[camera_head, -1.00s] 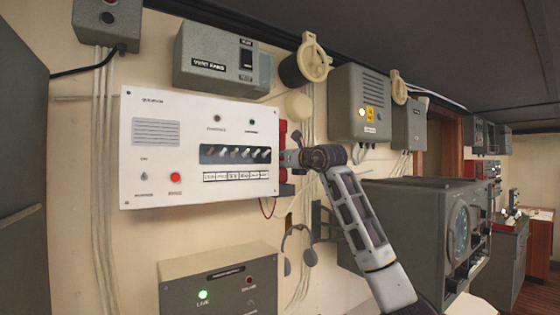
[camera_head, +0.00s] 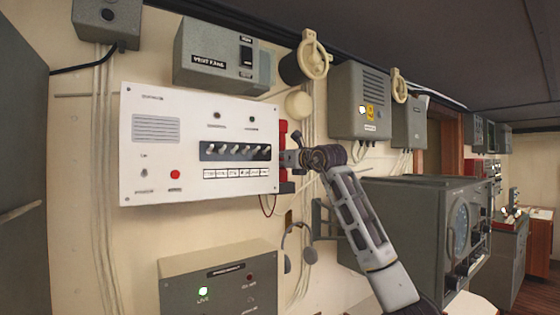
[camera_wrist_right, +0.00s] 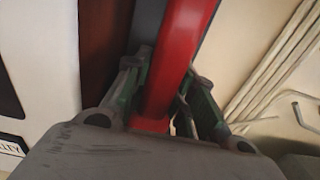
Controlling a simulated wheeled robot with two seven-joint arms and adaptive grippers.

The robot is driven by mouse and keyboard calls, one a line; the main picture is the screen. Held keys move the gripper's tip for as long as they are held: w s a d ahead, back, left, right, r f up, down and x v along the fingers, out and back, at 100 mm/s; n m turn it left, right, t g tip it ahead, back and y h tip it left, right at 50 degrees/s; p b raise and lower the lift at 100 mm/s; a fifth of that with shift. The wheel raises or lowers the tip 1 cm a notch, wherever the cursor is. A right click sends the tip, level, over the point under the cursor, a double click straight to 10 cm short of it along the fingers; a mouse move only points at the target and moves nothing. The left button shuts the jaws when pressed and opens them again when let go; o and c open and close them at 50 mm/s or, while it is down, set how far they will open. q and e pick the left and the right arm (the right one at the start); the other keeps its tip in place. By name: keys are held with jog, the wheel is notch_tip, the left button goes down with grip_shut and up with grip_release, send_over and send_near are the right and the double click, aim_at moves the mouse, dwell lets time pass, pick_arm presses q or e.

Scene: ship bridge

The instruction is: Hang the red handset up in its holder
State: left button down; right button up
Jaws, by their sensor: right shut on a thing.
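The red handset (camera_head: 283,134) is upright at the right side of the white intercom panel (camera_head: 150,185). In the head view only its upper part and a bit of its lower end show, since my right gripper (camera_head: 290,158) covers its middle. In the right wrist view the red handset (camera_wrist_right: 178,65) runs between the two fingers of my right gripper (camera_wrist_right: 165,95), which are shut around it. A dark strip lies behind the handset there, and may be the holder; I cannot tell whether the handset is seated in it. My left gripper is not in view.
A headset (camera_head: 299,248) hangs on the wall below the handset. A grey box with a green lamp (camera_head: 222,290) is below the panel. A large grey console (camera_head: 415,215) stands right of my right arm. Cables (camera_wrist_right: 275,75) run along the wall beside the handset.

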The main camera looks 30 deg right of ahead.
jog(key=shift+f+b, duration=0.95)
jog(key=shift+f, duration=0.45)
dwell(4.7)
jog(key=o, duration=1)
jog(key=shift+f, duration=0.1)
jog(key=shift+s+d, duration=0.2)
jog(key=shift+s, duration=1.15)
jog(key=shift+s+d, duration=0.15)
jog(key=shift+s, duration=1.2)
jog(key=shift+s+d, duration=0.2)
jog(key=shift+s, duration=1.15)
